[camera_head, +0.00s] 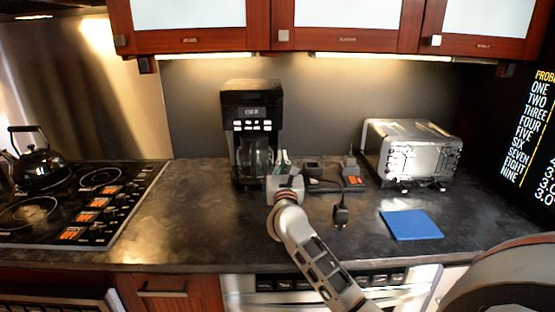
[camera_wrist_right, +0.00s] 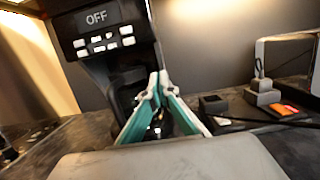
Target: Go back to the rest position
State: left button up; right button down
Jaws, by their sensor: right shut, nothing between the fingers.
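My right gripper (camera_head: 283,160) is over the counter, just in front and to the right of the black coffee maker (camera_head: 253,118). Its arm reaches in from the bottom of the head view. In the right wrist view the two teal-lined fingers (camera_wrist_right: 160,84) meet at their tips, with nothing held between them. They point at the lower part of the coffee maker (camera_wrist_right: 105,35), whose display reads OFF. I cannot tell whether they touch it. My left gripper is not in view.
A power strip with plugs (camera_head: 350,182), a toaster (camera_head: 412,150) and a blue mat (camera_head: 411,225) lie right of the gripper. A stove with a kettle (camera_head: 40,165) is at left. Cabinets (camera_head: 345,40) hang above. A steel appliance front (camera_head: 245,293) is below the counter.

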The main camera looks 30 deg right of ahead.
jog(key=shift+s+a, duration=0.15)
jog(key=shift+s, duration=0.05)
